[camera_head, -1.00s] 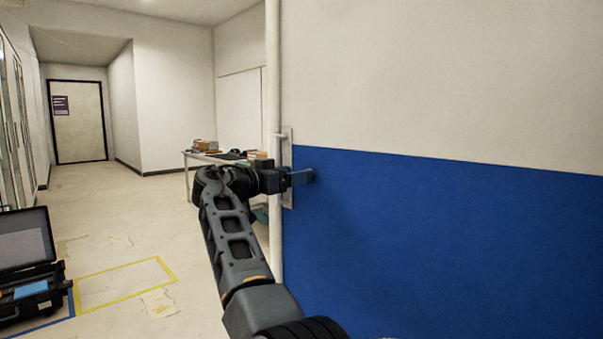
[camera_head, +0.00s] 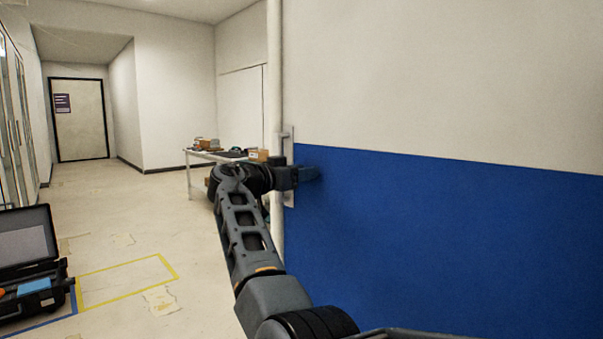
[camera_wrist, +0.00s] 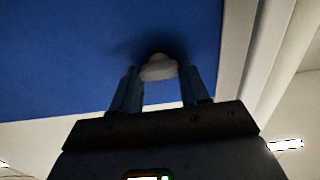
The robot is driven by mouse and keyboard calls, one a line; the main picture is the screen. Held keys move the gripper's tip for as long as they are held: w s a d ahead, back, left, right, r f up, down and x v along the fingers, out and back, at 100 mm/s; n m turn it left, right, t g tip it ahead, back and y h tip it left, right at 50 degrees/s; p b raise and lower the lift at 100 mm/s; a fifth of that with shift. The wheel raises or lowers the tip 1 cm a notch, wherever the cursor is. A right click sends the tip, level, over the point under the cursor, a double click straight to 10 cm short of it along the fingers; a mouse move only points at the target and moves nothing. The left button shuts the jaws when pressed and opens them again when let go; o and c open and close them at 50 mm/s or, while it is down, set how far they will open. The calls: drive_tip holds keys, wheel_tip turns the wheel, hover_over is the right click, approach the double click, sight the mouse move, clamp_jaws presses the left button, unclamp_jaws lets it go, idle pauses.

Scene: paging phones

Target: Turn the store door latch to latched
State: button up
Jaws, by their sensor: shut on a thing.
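The store door latch shows in the wrist view as a pale rounded knob (camera_wrist: 158,68) on a blue surface. My gripper (camera_wrist: 159,82) has one finger on each side of it and is shut on it. In the head view my gripper (camera_head: 304,175) reaches right to the blue and white panel (camera_head: 440,215), beside a narrow pale upright plate (camera_head: 289,142) at the panel's left edge. In that view the gripper hides the knob, and I cannot tell which way the latch is turned.
A white vertical pipe or post (camera_head: 275,90) runs close behind my wrist. A table with small items (camera_head: 207,156) stands behind my arm. An open black case (camera_head: 30,265) lies at the lower left. The floor between is clear, with yellow tape lines (camera_head: 125,268).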

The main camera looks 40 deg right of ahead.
drive_tip(key=shift+c, duration=1.3)
drive_tip(key=shift+n, duration=0.3)
drive_tip(key=shift+w+f+n+p, duration=0.15)
drive_tip(key=shift+n+p, duration=2.15)
drive_tip(key=shift+n, duration=2)
drive_tip(key=shift+w+f+n+p, duration=0.15)
drive_tip(key=shift+n+p, duration=2.15)
drive_tip(key=shift+n, duration=2)
drive_tip(key=o, duration=1.1)
drive_tip(key=shift+c, duration=0.2)
